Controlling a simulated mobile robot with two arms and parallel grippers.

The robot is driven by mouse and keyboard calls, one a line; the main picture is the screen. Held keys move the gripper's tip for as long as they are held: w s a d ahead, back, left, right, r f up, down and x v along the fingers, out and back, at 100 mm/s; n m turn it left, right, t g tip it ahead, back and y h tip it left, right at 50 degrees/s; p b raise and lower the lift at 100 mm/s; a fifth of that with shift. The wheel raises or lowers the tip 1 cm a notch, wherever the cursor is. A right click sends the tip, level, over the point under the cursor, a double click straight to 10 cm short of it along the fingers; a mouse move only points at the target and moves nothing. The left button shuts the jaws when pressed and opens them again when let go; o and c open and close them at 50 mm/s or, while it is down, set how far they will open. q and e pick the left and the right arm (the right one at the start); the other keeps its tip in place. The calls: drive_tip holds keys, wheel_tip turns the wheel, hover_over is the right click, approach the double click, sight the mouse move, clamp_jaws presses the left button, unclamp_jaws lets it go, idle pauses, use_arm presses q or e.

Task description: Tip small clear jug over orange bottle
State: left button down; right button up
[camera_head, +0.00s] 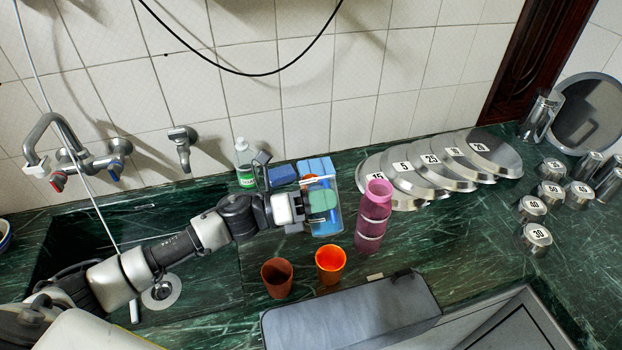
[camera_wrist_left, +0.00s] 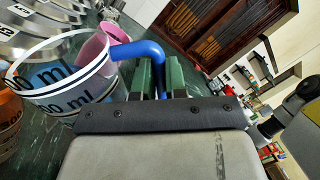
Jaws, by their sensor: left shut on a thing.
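My left gripper (camera_head: 301,199) is shut on the blue handle (camera_wrist_left: 141,52) of the small clear jug (camera_head: 325,221). In the left wrist view the jug (camera_wrist_left: 68,100) shows black "ml" markings and a white rim. It looks roughly upright, held above the counter. Blue shows through it; I cannot tell whether that is liquid or something behind. No clear orange bottle shape shows; a bright orange open-topped vessel (camera_head: 330,266) stands below and slightly right of the jug in the head view. My right gripper is out of view.
A brownish-red cup (camera_head: 277,279) stands left of the orange vessel. A pink stack (camera_head: 372,222) stands close right of the jug. Blue blocks (camera_head: 281,176) and a green-white bottle (camera_head: 243,161) are behind. Numbered lids (camera_head: 400,178) and metal weights (camera_head: 537,238) lie right.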

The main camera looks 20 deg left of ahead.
sight(322, 179)
use_arm(q)
drive_tip(key=shift+w+a+r+n+t+p, duration=0.3)
drive_tip(key=shift+w+r+n+p, duration=0.2)
drive_tip(key=shift+r+n+p, duration=0.45)
drive_tip(key=shift+w+a+r+n+t+p, duration=0.25)
drive_tip(key=shift+w+r+n+p, duration=0.3)
drive_tip(key=shift+n+p, duration=0.7)
idle(5.5)
